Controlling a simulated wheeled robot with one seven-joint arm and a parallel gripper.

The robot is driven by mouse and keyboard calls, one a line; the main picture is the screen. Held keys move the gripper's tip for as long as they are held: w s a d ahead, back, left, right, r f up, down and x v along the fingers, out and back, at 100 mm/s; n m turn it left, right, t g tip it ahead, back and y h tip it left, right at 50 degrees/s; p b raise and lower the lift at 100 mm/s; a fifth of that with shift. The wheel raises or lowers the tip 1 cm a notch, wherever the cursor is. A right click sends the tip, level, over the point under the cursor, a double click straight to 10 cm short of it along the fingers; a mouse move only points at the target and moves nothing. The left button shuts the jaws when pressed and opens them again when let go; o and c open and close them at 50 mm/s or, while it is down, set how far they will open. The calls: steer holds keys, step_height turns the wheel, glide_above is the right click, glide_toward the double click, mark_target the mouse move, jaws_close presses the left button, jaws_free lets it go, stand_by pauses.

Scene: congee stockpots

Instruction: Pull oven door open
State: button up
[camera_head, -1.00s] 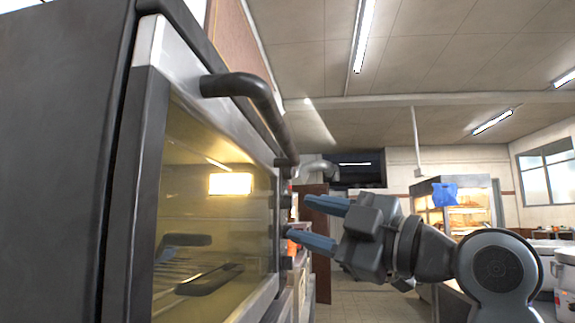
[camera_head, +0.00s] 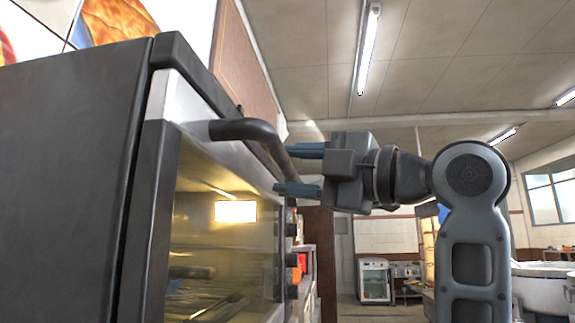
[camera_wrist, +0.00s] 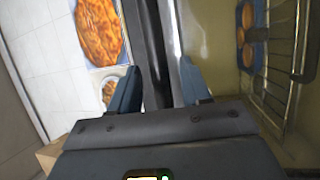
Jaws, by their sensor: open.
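The oven (camera_head: 70,180) stands at the left in the head view. Its glass door (camera_head: 225,245), with a silver frame, appears shut, and a warm light shows in the glass. The black bar handle (camera_head: 243,129) runs along the top of the door. My gripper (camera_head: 284,168) is open at the handle's far end, one finger above the other. In the wrist view my gripper (camera_wrist: 158,82) has its two blue fingers apart, with a dark bar and silver frame between and beyond them. I cannot tell whether the fingers touch the handle.
In the wrist view a wire rack (camera_wrist: 280,70) shows behind the glass at right, and food pictures (camera_wrist: 102,30) are on the wall at left. A white cabinet (camera_head: 374,281) stands far back. Large pots (camera_head: 540,285) are at the right.

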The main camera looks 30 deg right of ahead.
steer(key=shift+x, duration=0.8)
steer(key=shift+c, duration=0.4)
jaws_close()
